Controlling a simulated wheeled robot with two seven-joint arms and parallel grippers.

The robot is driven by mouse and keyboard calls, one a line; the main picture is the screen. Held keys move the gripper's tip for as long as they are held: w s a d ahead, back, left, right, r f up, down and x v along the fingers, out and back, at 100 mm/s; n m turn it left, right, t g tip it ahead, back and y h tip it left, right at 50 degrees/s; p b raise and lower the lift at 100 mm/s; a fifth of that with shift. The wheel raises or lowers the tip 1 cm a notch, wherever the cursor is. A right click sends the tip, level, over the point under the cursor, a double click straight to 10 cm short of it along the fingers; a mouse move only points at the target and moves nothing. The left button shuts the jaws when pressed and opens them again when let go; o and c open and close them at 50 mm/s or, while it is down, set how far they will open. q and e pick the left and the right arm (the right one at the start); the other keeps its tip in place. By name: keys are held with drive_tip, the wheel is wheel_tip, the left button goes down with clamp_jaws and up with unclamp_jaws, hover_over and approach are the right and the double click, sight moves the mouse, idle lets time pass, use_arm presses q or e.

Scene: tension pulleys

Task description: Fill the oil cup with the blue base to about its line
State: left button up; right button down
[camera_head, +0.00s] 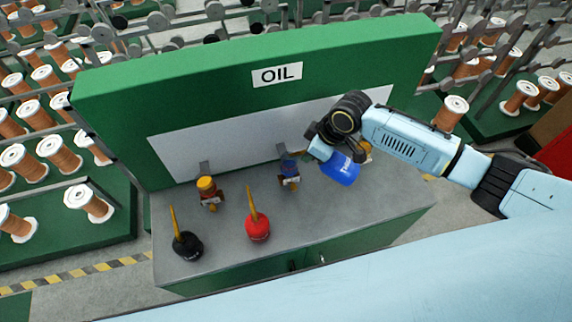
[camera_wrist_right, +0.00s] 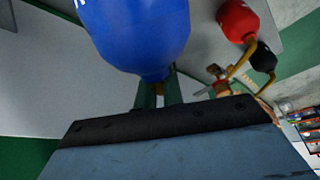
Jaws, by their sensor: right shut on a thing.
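The oil cup with blue on it (camera_head: 289,170) stands by the back panel near the middle of the bench (camera_head: 225,255). Its oil level and line are too small to read. My right gripper (camera_wrist_right: 158,94) is shut on the narrow neck end of a blue oil can (camera_head: 341,172). The can's body (camera_wrist_right: 140,30) fills the top of the right wrist view. In the head view the can is tilted, just right of the blue cup and apart from it. Its spout tip is hidden. My left gripper is not in view.
A yellow-topped cup (camera_head: 206,189) stands left, and another yellowish cup (camera_head: 366,151) is partly hidden behind my right gripper. A red can (camera_head: 258,228) and a black can (camera_head: 187,245), both with upright yellow spouts, stand at the front left. The bench's front right is clear.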

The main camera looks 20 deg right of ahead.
drive_tip(key=shift+w+r, duration=0.1)
drive_tip(key=shift+r, duration=0.05)
drive_tip(key=shift+a+r+g+h+p, duration=0.1)
drive_tip(key=shift+a+g+h+p, duration=0.05)
drive_tip(key=shift+g+h+p, duration=0.2)
idle(0.8)
drive_tip(key=shift+w+a+r+h, duration=0.15)
drive_tip(key=shift+h, duration=0.1)
idle(6.5)
